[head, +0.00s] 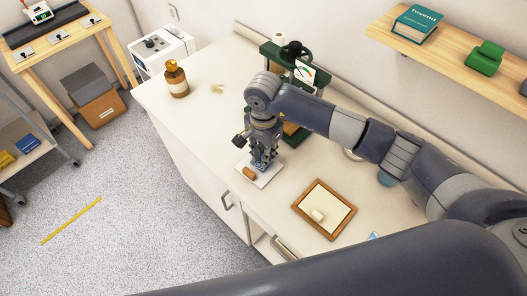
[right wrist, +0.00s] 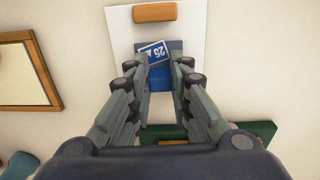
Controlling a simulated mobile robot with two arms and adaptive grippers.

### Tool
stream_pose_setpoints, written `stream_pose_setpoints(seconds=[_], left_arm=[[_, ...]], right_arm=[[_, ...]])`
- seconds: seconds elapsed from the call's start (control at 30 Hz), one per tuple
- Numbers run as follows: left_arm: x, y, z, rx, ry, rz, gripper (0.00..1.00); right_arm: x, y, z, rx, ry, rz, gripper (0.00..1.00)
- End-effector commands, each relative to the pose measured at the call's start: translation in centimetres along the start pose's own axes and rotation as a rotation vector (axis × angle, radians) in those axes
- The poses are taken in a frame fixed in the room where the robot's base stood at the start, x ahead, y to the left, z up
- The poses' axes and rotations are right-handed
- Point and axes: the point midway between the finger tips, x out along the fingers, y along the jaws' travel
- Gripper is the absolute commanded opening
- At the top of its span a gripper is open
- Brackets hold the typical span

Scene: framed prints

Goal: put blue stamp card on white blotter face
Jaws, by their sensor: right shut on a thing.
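The blue stamp card (right wrist: 153,50), printed with a white-framed "25", sits between the fingertips of my right gripper (right wrist: 159,73) in the right wrist view. A plain blue piece (right wrist: 160,78) shows below the print; whether it is part of the card is unclear. My right gripper (head: 262,161) is shut on the card and points down over the white blotter face (head: 265,181). The white sheet also shows in the right wrist view (right wrist: 190,18), behind the card. Whether the card touches it I cannot tell. My left gripper is not in view.
A small brown block (head: 249,173) lies on the white sheet. A green press (head: 299,132) stands behind my right gripper. A brown bottle (head: 176,80) stands at the far left of the counter.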

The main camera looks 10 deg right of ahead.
Motion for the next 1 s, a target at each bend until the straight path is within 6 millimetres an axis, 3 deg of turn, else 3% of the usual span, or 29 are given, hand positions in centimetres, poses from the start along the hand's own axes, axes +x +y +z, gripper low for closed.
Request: stream_pose_setpoints(seconds=[0.07, 0.1, 0.2, 0.67, 1.0], left_arm=[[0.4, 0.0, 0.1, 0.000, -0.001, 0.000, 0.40], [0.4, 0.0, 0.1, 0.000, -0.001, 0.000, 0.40], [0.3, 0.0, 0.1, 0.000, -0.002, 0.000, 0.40], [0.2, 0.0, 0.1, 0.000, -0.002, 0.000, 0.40], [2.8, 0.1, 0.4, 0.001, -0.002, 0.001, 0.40]], right_arm=[[0.3, 0.0, 0.0, 0.000, 0.001, 0.000, 0.04], [0.3, 0.0, 0.0, 0.000, 0.001, -0.001, 0.21], [0.2, 0.0, 0.0, 0.000, 0.000, 0.000, 0.39], [-0.6, -0.1, -0.1, -0.001, 0.001, -0.004, 0.39], [-7.5, -0.1, -0.1, -0.002, 0.004, -0.005, 0.39]])
